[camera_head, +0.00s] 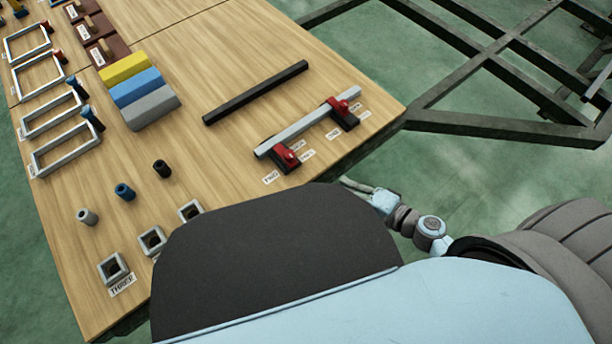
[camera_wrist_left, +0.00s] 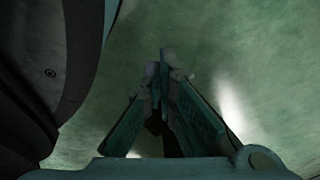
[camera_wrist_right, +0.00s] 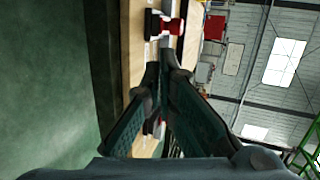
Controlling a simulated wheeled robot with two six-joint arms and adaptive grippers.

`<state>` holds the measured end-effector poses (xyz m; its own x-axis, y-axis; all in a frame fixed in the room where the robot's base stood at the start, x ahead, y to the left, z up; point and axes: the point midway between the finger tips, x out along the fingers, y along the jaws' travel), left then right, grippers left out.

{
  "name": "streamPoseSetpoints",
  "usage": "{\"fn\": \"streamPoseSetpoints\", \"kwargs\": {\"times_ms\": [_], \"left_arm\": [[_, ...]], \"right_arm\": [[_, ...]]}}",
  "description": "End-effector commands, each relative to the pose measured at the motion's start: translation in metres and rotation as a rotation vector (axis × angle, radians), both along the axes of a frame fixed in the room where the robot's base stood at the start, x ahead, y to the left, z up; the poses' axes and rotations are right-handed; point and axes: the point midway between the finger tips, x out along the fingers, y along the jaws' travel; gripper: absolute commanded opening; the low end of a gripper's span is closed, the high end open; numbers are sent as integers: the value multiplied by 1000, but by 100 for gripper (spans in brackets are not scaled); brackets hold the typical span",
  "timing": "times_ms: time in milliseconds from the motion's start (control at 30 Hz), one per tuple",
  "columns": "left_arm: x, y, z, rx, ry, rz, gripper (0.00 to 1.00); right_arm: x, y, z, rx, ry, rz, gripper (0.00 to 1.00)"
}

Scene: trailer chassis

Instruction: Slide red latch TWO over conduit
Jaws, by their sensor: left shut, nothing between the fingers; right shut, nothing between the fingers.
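Red latch TWO (camera_head: 287,156) sits on a black base at the near-left end of the grey conduit (camera_head: 308,124), beside a label reading TWO (camera_head: 270,177). A second red latch (camera_head: 341,106) sits on a black base near the conduit's other end. My right gripper (camera_head: 346,182) is shut and empty, off the table's near edge, to the right of latch TWO. In the right wrist view its fingers (camera_wrist_right: 160,70) point toward the table edge; a red latch (camera_wrist_right: 171,26) shows beyond them. My left gripper (camera_wrist_left: 162,65) is shut and empty over green floor.
A black bar (camera_head: 255,93) lies behind the conduit. Yellow, blue and grey blocks (camera_head: 137,88), small cylinders (camera_head: 124,191) and square sockets (camera_head: 152,240) are to the left on the wooden table (camera_head: 210,165). The dark trailer frame (camera_head: 500,127) stands beyond the right edge.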

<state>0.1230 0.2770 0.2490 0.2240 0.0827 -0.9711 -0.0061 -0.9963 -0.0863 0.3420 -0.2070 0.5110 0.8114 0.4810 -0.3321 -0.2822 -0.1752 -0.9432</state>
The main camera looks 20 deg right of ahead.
Motion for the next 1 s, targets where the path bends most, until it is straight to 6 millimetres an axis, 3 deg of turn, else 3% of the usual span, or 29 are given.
{"fn": "streamPoseSetpoints", "kwargs": {"times_ms": [133,433,833,1000], "left_arm": [[0,0,5,0,0,0,0],[0,0,5,0,-1,0,0],[9,-2,-1,-7,-16,10,0],[18,-5,3,-13,-36,13,0]], "right_arm": [[1,1,7,10,-3,-1,0],[11,6,3,10,-5,-4,0],[78,46,-26,9,-3,-3,0],[103,61,-27,9,-3,-2,0]]}}
